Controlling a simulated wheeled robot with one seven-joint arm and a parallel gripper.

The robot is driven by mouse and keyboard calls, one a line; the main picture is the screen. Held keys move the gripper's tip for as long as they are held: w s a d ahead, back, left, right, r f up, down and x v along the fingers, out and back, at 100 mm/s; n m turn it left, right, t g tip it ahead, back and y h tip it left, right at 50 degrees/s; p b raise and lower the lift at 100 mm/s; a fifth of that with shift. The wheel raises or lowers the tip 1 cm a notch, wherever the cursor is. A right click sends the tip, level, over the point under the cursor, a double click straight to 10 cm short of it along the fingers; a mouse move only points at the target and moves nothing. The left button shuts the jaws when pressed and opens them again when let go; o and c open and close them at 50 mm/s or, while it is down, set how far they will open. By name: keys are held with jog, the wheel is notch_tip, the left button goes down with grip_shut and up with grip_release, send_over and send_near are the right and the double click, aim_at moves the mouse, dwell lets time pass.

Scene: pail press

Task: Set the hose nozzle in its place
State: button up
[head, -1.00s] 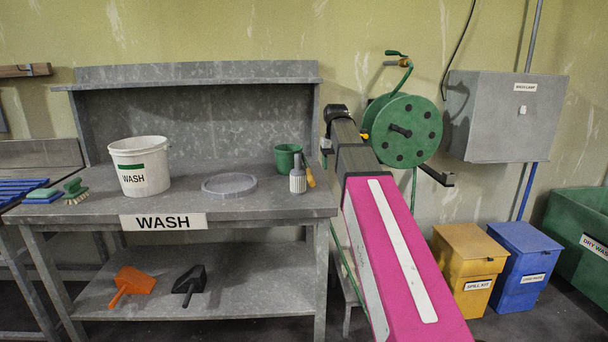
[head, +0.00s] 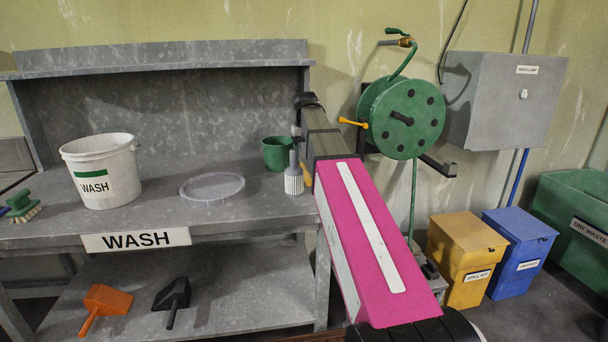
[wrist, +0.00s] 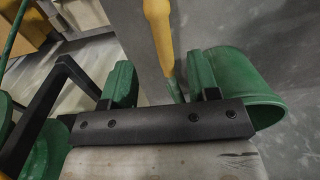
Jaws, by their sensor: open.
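A yellow tapered piece with a thin green end (wrist: 160,35), which looks like the hose nozzle, lies by the bench's right edge. In the head view only a bit of it (head: 307,174) shows beside my arm. My gripper (wrist: 161,85) is open. In the wrist view the piece's green end shows between the two green fingers, apart from both; I cannot tell the height gap. My arm hides the gripper in the head view. The green hose reel (head: 402,118) hangs on the wall with a dark bracket (head: 438,166) below it, also in the wrist view (wrist: 60,85).
A green cup (head: 277,153) stands close beside the gripper, also in the wrist view (wrist: 245,85). A grey-white ribbed piece (head: 293,180), a clear lid (head: 212,187) and a white pail (head: 101,170) stand on the wash bench (head: 230,215). Yellow (head: 466,260) and blue bins stand right.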

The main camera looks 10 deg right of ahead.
aim_at(305, 170)
jog(key=shift+s+f, duration=0.1)
jog(key=shift+f, duration=3.7)
jog(key=c, duration=1)
